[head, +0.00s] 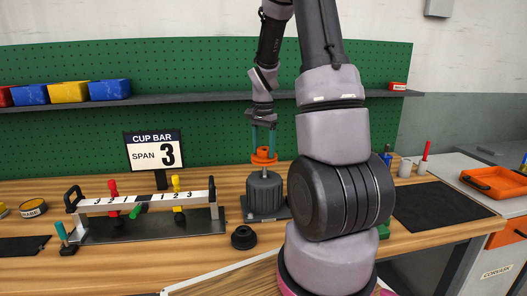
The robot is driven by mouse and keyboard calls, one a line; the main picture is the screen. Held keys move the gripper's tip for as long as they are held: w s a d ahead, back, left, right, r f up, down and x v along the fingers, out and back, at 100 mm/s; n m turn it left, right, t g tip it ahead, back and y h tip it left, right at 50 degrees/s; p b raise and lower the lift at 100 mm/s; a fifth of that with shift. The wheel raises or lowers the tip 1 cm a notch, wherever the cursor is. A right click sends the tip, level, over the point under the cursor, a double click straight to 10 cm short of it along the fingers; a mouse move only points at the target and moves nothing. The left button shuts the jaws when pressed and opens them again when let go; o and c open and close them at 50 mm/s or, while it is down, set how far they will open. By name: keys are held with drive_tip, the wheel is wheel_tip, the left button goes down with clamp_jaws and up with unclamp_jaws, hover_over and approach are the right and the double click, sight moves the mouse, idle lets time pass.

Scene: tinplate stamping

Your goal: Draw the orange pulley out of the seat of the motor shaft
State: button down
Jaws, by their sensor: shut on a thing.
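The orange pulley (264,155) is at the top of the motor shaft, above the grey ribbed motor (265,192). The motor stands upright on a dark base plate on the wooden bench. My gripper (264,148) comes straight down from above, its two teal fingers shut on the orange pulley. A short pale length of shaft seems to show between the pulley and the motor top. Whether the pulley still touches its seat is too small to tell.
A black round part (244,237) lies in front of the motor. A white numbered bar on a stand (150,200) with coloured pegs is to the left, below the CUP BAR sign (155,151). A dark mat (440,205) lies clear at right. A shelf (210,97) runs behind.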

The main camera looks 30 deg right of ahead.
drive_tip(key=shift+r, duration=0.25)
drive_tip(key=shift+r, duration=1.95)
